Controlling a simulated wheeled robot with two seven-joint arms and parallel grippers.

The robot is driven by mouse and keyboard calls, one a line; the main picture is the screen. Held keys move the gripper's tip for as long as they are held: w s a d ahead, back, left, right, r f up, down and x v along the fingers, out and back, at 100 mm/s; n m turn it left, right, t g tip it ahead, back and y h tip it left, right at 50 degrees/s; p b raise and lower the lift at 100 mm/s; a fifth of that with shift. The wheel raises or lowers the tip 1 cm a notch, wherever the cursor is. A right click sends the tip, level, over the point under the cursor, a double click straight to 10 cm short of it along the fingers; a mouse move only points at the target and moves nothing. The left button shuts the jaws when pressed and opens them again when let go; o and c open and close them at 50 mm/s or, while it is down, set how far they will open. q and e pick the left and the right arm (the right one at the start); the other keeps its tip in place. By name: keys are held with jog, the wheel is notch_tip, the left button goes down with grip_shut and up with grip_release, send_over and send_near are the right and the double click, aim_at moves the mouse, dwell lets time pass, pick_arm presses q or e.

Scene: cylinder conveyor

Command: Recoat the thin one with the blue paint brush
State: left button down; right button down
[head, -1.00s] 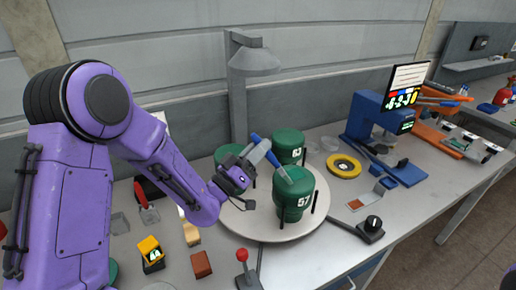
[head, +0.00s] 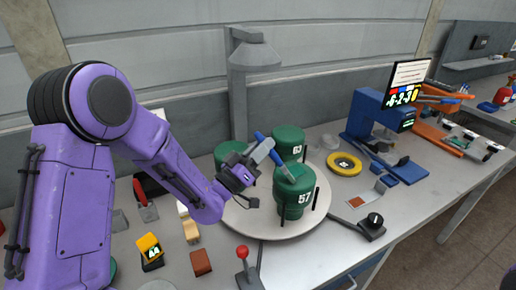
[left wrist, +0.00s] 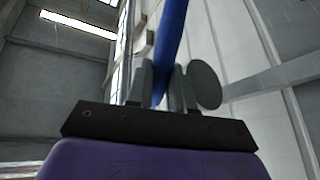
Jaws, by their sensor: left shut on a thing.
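My left gripper (head: 262,154) is shut on the blue paint brush (head: 262,140). The brush's blue handle also shows between the fingers in the left wrist view (left wrist: 171,42). A third green cylinder (head: 228,152) is partly hidden behind my gripper. I cannot tell which is thinnest. My right gripper is not in view.
The cylinders stand on a round pale turntable (head: 265,222) with dark upright pegs. A grey lamp (head: 250,60) rises behind. A red-knobbed lever (head: 243,254) stands in front. A yellow ring (head: 344,164) and a blue stand with a screen (head: 372,112) are to the right.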

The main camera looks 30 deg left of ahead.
pick_arm(q)
jog(key=w+d+b, duration=0.1)
jog(key=w+d, duration=0.3)
jog(key=w, duration=0.2)
jog(key=shift+s+a+f+b, duration=0.1)
jog(key=shift+s+a+b, duration=0.3)
jog(key=shift+s+a, duration=0.45)
jog(key=shift+s+a+r+b, duration=0.1)
jog(key=shift+s+a+b, duration=0.35)
jog(key=shift+s, duration=0.75)
jog(key=shift+s+a+f+b, duration=0.1)
jog(key=shift+s+a+b, duration=0.3)
jog(key=shift+s+a, duration=0.55)
jog(key=shift+s, duration=0.45)
notch_tip(320, 180, up, 6)
jog(key=p, duration=0.4)
